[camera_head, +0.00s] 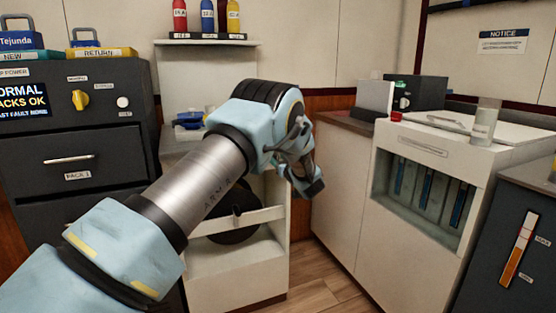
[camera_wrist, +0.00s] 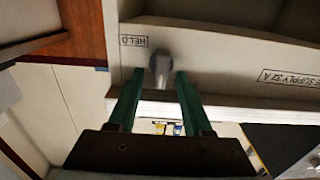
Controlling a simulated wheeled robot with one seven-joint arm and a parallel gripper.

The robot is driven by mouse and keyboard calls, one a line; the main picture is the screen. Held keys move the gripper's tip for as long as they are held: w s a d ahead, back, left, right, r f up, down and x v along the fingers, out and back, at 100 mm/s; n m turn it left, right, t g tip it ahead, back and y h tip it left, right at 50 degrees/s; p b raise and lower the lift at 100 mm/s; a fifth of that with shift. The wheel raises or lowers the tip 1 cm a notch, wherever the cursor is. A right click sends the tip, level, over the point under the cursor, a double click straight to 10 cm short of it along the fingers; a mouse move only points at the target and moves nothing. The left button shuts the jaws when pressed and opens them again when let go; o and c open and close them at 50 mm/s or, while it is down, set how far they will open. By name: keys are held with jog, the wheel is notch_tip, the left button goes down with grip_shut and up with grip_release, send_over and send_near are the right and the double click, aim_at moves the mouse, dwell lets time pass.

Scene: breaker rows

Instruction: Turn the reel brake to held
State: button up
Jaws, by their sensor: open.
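A grey knob or lever (camera_wrist: 161,66) shows in the wrist view on the pale front of a unit. It appears to be the reel brake. A HELD label (camera_wrist: 133,41), upside down, is just left of it. My gripper (camera_wrist: 159,80) is open, its two green fingers on either side of the grey part; I cannot tell whether they touch it. In the head view my gripper (camera_head: 308,185) is in front of the pale reel cabinet's right side. A black reel (camera_head: 235,226) sits low in that cabinet, partly behind its crossbar. The brake is hidden behind my arm there.
A dark cabinet (camera_head: 75,213) with drawers and a yellow knob (camera_head: 80,100) stands at left. A white unit (camera_head: 418,260) with a recessed bay stands at right. Wooden floor (camera_head: 325,262) is free between the cabinets. A shelf with several bottles hangs above.

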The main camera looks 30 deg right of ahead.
grip_shut()
dwell(0.4)
jog(key=shift+m, duration=0.3)
jog(key=m+p, duration=0.2)
jog(key=m, duration=0.1)
jog(key=shift+d+p, duration=0.2)
jog(key=shift+p, duration=0.15)
jog(key=m+p, duration=0.1)
jog(key=m, duration=0.3)
jog(key=m+p, duration=0.1)
jog(key=m, duration=0.4)
jog(key=f+m+p, duration=0.1)
jog(key=m, duration=0.4)
jog(key=shift+d+f+p, duration=0.1)
jog(key=shift+d+p, duration=0.2)
jog(key=shift+m, duration=0.3)
